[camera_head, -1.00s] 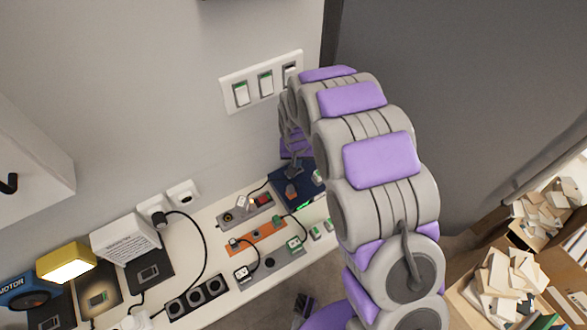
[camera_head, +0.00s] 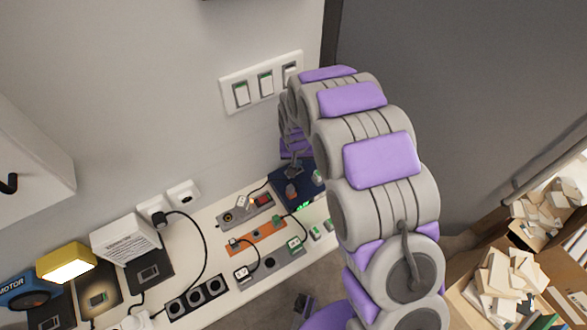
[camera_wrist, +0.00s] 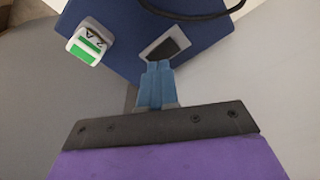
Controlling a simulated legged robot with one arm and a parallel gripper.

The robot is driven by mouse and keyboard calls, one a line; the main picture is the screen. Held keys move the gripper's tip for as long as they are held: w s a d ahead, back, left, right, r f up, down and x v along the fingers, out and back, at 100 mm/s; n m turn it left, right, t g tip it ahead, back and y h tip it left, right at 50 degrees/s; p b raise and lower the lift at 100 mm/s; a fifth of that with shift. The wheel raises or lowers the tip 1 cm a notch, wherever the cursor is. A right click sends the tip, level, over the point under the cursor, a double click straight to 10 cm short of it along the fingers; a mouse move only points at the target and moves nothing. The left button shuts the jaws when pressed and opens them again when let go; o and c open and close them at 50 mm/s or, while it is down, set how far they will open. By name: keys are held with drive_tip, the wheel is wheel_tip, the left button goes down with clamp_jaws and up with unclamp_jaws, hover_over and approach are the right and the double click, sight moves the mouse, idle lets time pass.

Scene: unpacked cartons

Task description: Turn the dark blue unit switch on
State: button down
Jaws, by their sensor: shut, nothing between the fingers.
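The dark blue unit (camera_wrist: 118,28) fills the top of the wrist view. It also shows in the head view (camera_head: 277,182), partly hidden by my arm. Its switch (camera_wrist: 167,46) is a black rocker in a light grey frame. My gripper (camera_wrist: 157,68) is shut and empty, its blue fingertips together at the lower edge of the switch. I cannot tell whether they touch it. In the head view my gripper (camera_head: 292,174) points down over the unit. The switch is not clear there.
A white block with a green face (camera_wrist: 88,42) sits on the unit's left side. A black cable (camera_wrist: 190,12) curves above the switch. Other units, including an orange strip (camera_head: 257,238), and a black socket strip (camera_head: 196,297) crowd the white board. A wall switch panel (camera_head: 253,92) is behind.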

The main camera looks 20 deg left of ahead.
drive_tip(key=shift+f, duration=0.8)
idle(0.6)
drive_tip(key=shift+r, duration=0.1)
drive_tip(key=shift+r+p, duration=1.15)
drive_tip(key=shift+r, duration=2.25)
